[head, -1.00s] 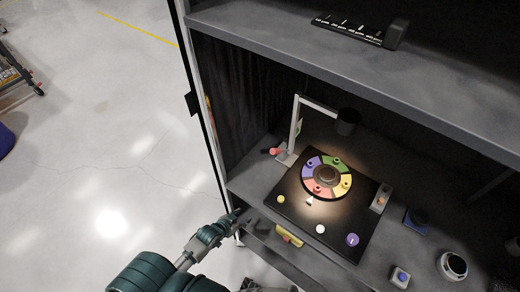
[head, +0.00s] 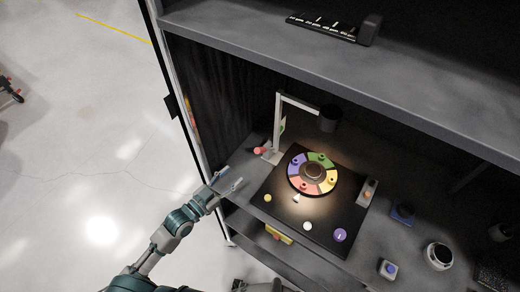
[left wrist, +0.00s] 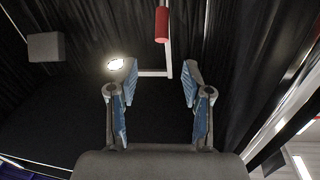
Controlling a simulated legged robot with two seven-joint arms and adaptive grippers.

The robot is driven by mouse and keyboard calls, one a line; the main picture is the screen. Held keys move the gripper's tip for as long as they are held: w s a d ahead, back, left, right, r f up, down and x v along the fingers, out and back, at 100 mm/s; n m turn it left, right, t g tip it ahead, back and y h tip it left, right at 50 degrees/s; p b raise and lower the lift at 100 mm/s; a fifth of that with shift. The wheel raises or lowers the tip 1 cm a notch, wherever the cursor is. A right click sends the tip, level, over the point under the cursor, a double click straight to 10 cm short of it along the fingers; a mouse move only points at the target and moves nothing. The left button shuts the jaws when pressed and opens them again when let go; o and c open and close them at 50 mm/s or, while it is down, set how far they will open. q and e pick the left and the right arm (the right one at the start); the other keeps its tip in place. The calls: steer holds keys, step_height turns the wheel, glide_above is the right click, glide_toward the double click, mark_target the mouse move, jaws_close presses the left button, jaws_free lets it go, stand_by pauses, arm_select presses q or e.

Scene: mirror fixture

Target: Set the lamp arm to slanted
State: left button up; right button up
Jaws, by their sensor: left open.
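The lamp has an upright white post (head: 277,122) and a top arm (head: 299,102) running right to a dark shade (head: 328,119). A red handle (head: 260,150) sticks out beside the lamp's base plate. My left gripper (head: 231,180) is open and empty, to the left and in front of the red handle, apart from it. In the left wrist view, the red handle (left wrist: 162,25) hangs above and beyond the open fingers, with the lit lamp (left wrist: 116,64) near the left fingertip. A grey part at the head view's bottom edge may be my right gripper; its jaws cannot be made out.
A black board (head: 270,212) with a coloured wheel (head: 313,173) and knobs lies right of the lamp. The cabinet's upper shelf (head: 300,62) overhangs the lamp. Its side post (head: 185,120) stands left. A blue button box (head: 402,213) and white round device (head: 438,256) are further right.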

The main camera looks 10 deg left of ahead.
mark_target(260, 150)
arm_select(q)
steer(key=p+x, duration=0.1)
steer(key=x, duration=1.3)
steer(key=shift+w+p, duration=0.1)
steer(key=shift+p, duration=0.3)
steer(key=shift+w+d, duration=0.25)
steer(key=shift+w, duration=0.1)
steer(key=shift+a+f, duration=0.1)
steer(key=shift+a, duration=0.05)
arm_select(e)
steer(key=shift+w+a+r, duration=0.1)
steer(key=shift+a+r, duration=0.1)
steer(key=shift+r, duration=0.35)
steer(key=shift+a+r, duration=0.15)
steer(key=shift+r, duration=0.4)
arm_select(q)
steer(key=shift+c, duration=0.2)
steer(key=shift+a, duration=0.15)
steer(key=c, duration=0.8)
jaws_close()
